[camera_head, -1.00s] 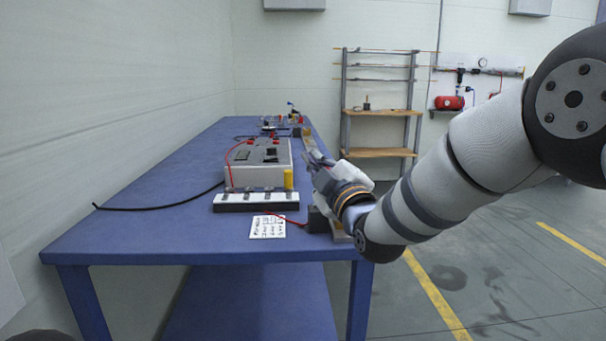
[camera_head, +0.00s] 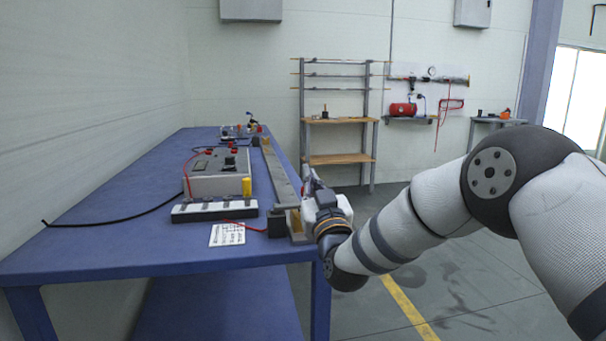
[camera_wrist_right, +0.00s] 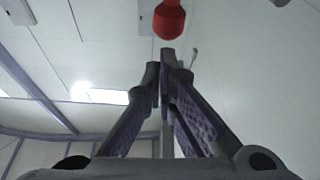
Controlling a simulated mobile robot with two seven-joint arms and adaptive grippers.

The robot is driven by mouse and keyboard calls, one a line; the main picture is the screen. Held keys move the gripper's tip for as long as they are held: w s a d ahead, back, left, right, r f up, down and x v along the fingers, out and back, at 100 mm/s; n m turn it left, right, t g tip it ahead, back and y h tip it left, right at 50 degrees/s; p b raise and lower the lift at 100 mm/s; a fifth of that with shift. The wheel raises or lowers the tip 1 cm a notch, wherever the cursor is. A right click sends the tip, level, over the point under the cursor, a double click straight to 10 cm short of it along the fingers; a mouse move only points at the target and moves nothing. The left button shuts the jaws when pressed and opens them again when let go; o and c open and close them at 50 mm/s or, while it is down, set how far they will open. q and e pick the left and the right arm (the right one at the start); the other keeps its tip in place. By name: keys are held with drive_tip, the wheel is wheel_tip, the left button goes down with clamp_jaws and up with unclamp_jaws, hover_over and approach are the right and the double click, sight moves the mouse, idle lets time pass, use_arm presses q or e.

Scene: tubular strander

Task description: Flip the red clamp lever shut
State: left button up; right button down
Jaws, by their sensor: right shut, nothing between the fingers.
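A red rounded knob (camera_wrist_right: 168,20), which looks like the end of the red clamp lever, shows at the top of the right wrist view. It lies just beyond the fingertips, and I cannot tell whether they touch it. My right gripper (camera_wrist_right: 165,72) is shut and empty, its fingers together. In the head view my right gripper (camera_head: 307,175) is at the right edge of the bench, beside a long grey bar. The lever cannot be made out in the head view; the clamp's body is not clear in either view. My left gripper is not in view.
The blue bench (camera_head: 105,235) carries a grey control box (camera_head: 217,183), a yellow cylinder (camera_head: 247,187), a white strip (camera_head: 213,211), a label card (camera_head: 227,235) and a dark block (camera_head: 277,223). The long grey bar (camera_head: 281,178) runs along its right edge. The floor to the right is open.

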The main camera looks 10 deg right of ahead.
drive_tip(key=shift+d+f+m+h, duration=0.4)
drive_tip(key=shift+f+m+h, duration=0.15)
drive_tip(key=shift+m, duration=0.45)
